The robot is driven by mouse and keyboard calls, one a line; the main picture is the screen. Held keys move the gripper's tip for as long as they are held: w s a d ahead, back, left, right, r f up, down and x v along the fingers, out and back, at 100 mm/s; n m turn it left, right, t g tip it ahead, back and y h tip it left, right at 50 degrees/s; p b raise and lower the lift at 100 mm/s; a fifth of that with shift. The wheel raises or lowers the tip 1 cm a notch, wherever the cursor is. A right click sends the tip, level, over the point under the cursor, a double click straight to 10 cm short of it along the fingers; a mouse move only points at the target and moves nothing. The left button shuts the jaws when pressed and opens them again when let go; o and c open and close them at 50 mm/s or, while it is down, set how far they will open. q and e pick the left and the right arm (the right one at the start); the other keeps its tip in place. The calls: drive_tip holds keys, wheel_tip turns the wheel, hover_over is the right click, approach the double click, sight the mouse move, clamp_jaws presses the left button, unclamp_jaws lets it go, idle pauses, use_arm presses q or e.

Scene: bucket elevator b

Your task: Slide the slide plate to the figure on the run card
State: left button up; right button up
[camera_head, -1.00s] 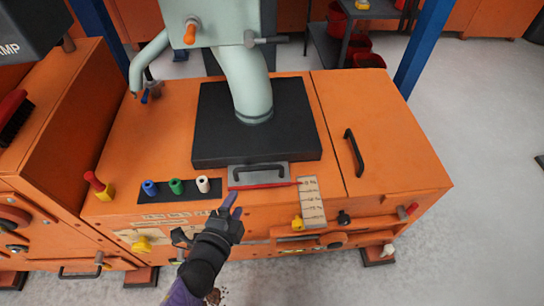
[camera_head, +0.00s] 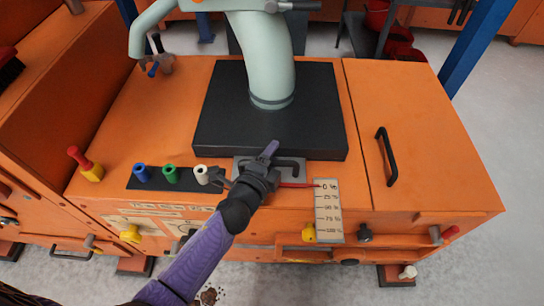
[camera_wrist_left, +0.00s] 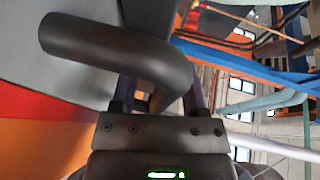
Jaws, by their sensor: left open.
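The grey slide plate (camera_head: 239,163) sticks out under the front of the black block, with a dark bar handle (camera_head: 294,165) on it. A red pointer (camera_head: 298,185) runs from the plate to the scale (camera_head: 328,212), level with its 0% mark at the top. My left gripper (camera_head: 243,165) is open over the plate's left part, at the handle. Its wrist view shows the handle (camera_wrist_left: 110,45) large and close by the fingers; I cannot tell whether they touch. The gripper hides the handle's left end. I cannot make out a figure on a run card. My right gripper is not in view.
Blue, green and white knobs (camera_head: 201,174) stand left of the gripper. The black block (camera_head: 220,120) with its pale pipe (camera_head: 266,75) rises behind. A yellow knob (camera_head: 309,233) sits beside the scale. A lid handle (camera_head: 387,156) is to the right.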

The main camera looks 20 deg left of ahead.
use_arm(q)
clamp_jaws()
idle(1.4)
